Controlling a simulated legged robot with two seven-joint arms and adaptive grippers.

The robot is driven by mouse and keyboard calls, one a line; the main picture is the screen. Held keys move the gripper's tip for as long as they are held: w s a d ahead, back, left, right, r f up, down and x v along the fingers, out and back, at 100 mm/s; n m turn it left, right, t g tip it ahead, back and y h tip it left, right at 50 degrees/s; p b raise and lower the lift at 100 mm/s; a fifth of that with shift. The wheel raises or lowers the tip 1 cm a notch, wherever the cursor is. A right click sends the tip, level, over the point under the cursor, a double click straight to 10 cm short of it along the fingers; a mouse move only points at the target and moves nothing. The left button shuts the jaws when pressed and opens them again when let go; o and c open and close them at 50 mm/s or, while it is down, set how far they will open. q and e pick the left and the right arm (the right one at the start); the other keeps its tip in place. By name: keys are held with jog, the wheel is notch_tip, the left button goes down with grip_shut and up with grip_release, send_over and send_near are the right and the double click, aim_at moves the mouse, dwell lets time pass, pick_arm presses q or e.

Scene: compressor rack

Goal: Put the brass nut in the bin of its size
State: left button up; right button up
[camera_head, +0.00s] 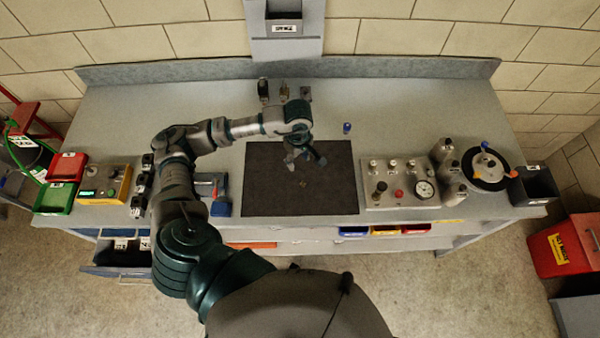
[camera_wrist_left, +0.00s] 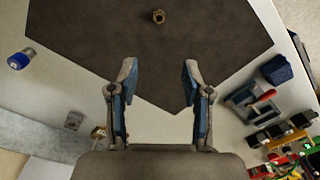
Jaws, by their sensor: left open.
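The brass nut (camera_head: 303,183) lies on the dark mat (camera_head: 265,195) near the mat's middle. In the left wrist view the nut (camera_wrist_left: 158,16) shows near the top edge, beyond the fingertips and roughly centred between them. My left gripper (camera_head: 306,157) is above the mat, a little behind the nut in the head view. Its two fingers are apart with nothing between them, as the left wrist view (camera_wrist_left: 159,72) also shows. A red bin (camera_head: 67,167) and a green bin (camera_head: 55,198) stand at the bench's left end. My right gripper is not in view.
A yellow control box (camera_head: 103,183) and a blue-red vise (camera_head: 215,190) stand left of the mat. A gauge panel (camera_head: 400,183), grey bottles and a dark bin (camera_head: 533,185) stand right. Blue, yellow and red bins (camera_head: 385,230) show below the bench front. A small blue-capped item (camera_head: 347,128) stands behind the mat.

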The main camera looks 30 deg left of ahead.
pick_arm(q)
notch_tip(320, 180, up, 4)
jog(key=d+f+n+b, duration=0.15)
jog(key=n+b, duration=0.25)
jog(key=n, duration=2.1)
send_over(303, 182)
notch_tip(303, 182, down, 9)
jog(key=shift+f, duration=0.15)
jog(key=shift+f+p, duration=0.65)
jog(key=shift+f, duration=2.15)
grip_shut()
